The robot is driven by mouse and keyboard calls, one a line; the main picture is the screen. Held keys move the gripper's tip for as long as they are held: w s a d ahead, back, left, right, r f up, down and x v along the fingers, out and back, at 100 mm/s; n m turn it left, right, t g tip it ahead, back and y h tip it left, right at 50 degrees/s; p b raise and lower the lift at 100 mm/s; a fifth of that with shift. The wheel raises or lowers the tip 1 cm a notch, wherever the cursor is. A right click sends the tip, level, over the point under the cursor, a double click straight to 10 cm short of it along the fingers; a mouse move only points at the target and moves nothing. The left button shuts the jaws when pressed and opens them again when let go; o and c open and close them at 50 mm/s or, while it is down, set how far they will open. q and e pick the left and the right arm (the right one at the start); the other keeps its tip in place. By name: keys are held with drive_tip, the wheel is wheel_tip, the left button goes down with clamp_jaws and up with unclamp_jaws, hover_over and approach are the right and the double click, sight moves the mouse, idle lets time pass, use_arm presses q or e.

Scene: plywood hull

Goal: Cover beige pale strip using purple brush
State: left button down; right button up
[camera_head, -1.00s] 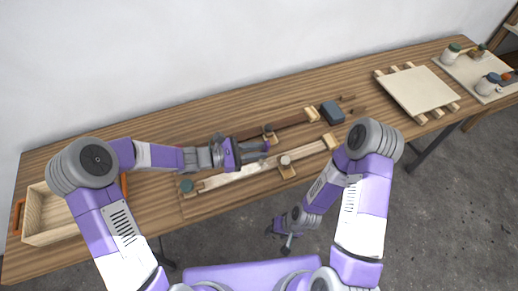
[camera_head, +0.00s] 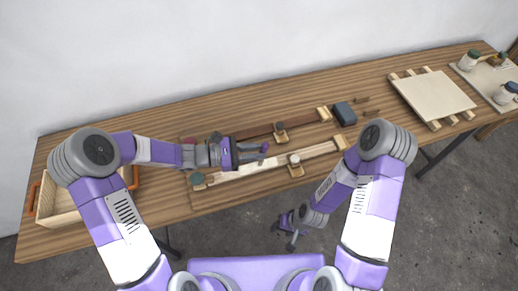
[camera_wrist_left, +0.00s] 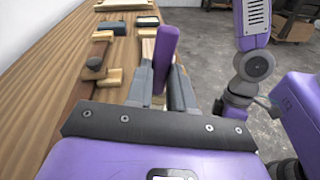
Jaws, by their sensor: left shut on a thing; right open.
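My left gripper (camera_head: 256,153) is shut on the purple brush (camera_head: 265,147). In the left wrist view the brush's purple handle (camera_wrist_left: 166,52) stands up between the fingers (camera_wrist_left: 157,88); its bristle end is hidden. The beige pale strip (camera_head: 316,151) lies lengthwise along the bench's front side, under and to the right of the left gripper, which covers part of it from above. I cannot tell whether the brush touches the strip. My right gripper (camera_head: 292,228) is open and empty, in front of the bench over the floor.
A dark brown strip (camera_head: 255,131) lies behind the pale one. Small wooden clamps (camera_head: 295,166) hold the strips. A grey-blue block (camera_head: 344,113) is at their right end and a teal-topped piece (camera_head: 197,179) at the left. A pale board (camera_head: 432,93) and a wooden tray (camera_head: 57,204) flank them.

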use_arm(q)
drive_tip(key=shift+s+a+f, duration=0.1)
drive_tip(key=shift+a, duration=0.25)
drive_tip(key=shift+s+a+p, duration=0.25)
drive_tip(key=shift+a+p, duration=0.1)
drive_tip(key=shift+a, duration=0.65)
drive_tip(key=shift+a, duration=0.1)
drive_tip(key=shift+s+a, duration=0.3)
drive_tip(key=shift+a, duration=0.65)
drive_tip(key=shift+p, duration=0.3)
drive_tip(key=shift+s+a, duration=0.15)
drive_tip(key=shift+a, duration=0.4)
drive_tip(key=shift+s+a, duration=0.15)
drive_tip(key=shift+a, duration=0.35)
drive_tip(key=shift+a, duration=0.1)
drive_tip(key=shift+s+a+p, duration=0.25)
drive_tip(key=shift+a+p, duration=0.2)
drive_tip(key=shift+a, duration=0.5)
drive_tip(key=shift+a, duration=0.1)
